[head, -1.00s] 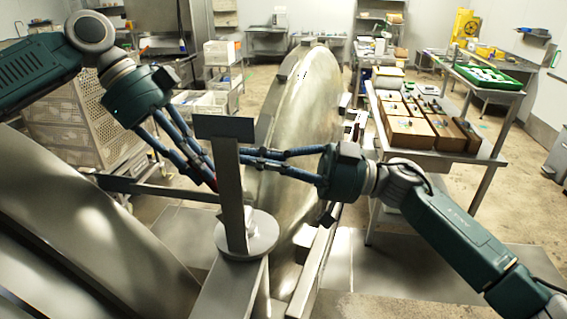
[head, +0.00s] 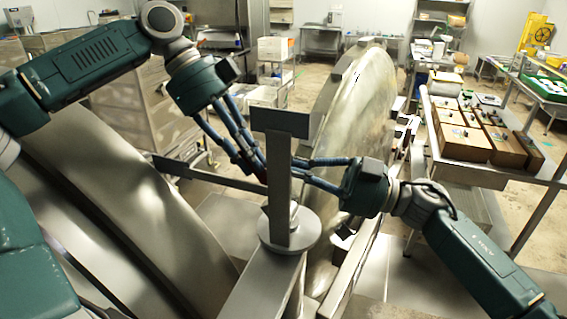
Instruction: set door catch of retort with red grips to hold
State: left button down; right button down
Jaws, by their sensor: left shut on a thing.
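The retort's big round metal door (head: 360,110) stands open, edge on, right of centre. The curved metal retort body (head: 95,190) fills the lower left. Between them a T-topped metal post (head: 278,190) rises from a round base (head: 290,236), and a flat metal bar (head: 215,175) runs left from behind it. My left gripper (head: 262,174) is shut at the post's left side, by the bar's end. What it holds is mostly hidden by its fingers and the post. My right gripper (head: 300,172) reaches in from the right, its fingertips partly hidden behind the post.
A table with brown boxes (head: 462,142) stands at the right, close to my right arm. A green tray (head: 550,86) lies on a table behind it. Pale perforated crates (head: 125,110) stand behind my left arm. Open floor shows beyond the door.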

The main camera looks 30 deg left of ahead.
pick_arm(q)
jog(key=c, duration=1.6)
grip_release()
jog(key=shift+d+r, duration=0.15)
jog(key=shift+d, duration=0.15)
jog(key=shift+a, duration=0.25)
jog(key=shift+w, duration=0.1)
